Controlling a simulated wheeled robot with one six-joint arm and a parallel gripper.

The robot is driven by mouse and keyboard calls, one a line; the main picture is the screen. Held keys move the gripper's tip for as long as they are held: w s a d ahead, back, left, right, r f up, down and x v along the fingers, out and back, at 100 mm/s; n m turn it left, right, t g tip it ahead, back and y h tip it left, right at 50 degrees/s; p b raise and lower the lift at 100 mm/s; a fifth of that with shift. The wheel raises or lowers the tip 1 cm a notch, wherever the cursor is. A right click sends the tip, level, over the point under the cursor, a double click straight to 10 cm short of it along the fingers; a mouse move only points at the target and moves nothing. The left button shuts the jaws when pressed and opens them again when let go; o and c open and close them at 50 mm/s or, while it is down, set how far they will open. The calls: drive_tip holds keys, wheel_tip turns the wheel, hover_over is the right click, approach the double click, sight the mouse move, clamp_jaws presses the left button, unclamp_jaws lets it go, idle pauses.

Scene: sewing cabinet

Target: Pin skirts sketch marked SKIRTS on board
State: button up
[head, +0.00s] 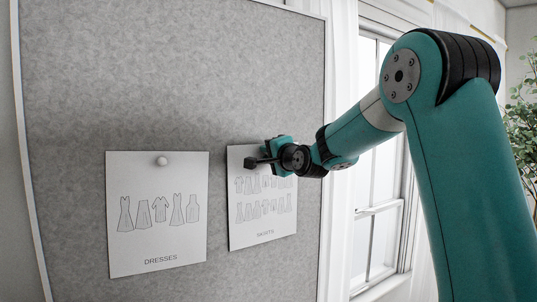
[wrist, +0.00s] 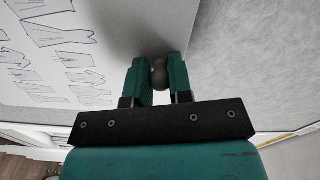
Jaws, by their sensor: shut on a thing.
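The skirts sketch (head: 263,222) is a white sheet with rows of small garment drawings and the word SKIRTS near its bottom. It lies against the grey board (head: 160,80), right of the dresses sketch. My gripper (head: 262,158) is at the sketch's top edge and hides part of it. In the wrist view, my gripper (wrist: 160,70) is shut on a round grey pin (wrist: 159,75). The pin is at the sheet (wrist: 85,20), near its edge. I cannot tell whether the pin's point is in the board.
The dresses sketch (head: 158,245) hangs on the board to the left, with a pale round pin (head: 162,161) at its top. A window (head: 375,190) with white curtains is right of the board, and a leafy plant (head: 522,130) is at the far right.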

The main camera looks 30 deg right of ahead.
drive_tip(key=shift+w, duration=0.3)
idle(0.4)
drive_tip(key=o, duration=0.9)
drive_tip(key=shift+s, duration=0.1)
drive_tip(key=shift+s+f, duration=0.1)
drive_tip(key=shift+s, duration=0.25)
drive_tip(key=s+b, duration=0.7)
drive_tip(key=s, duration=0.9)
drive_tip(key=s+a+f+n+g+y, duration=0.2)
drive_tip(key=a+f+n+g+y, duration=0.25)
drive_tip(key=a, duration=0.45)
drive_tip(key=s+a+f+n+g+y, duration=0.1)
drive_tip(key=s+a+f+n+g, duration=0.15)
drive_tip(key=a+f+n, duration=0.4)
drive_tip(key=s+a+f+n+g, duration=0.3)
drive_tip(key=s+f+n, duration=0.1)
drive_tip(key=s, duration=0.2)
drive_tip(key=s+a+f+n+g, duration=0.3)
drive_tip(key=s+a+f+g, duration=0.1)
drive_tip(key=s+f, duration=0.1)
drive_tip(key=s+a+f+n+g, duration=0.4)
drive_tip(key=s, duration=0.3)
drive_tip(key=shift+s+a+f+n+h, duration=0.1)
drive_tip(key=shift+s+f+n+h, duration=0.2)
drive_tip(key=shift+f+h, duration=0.1)
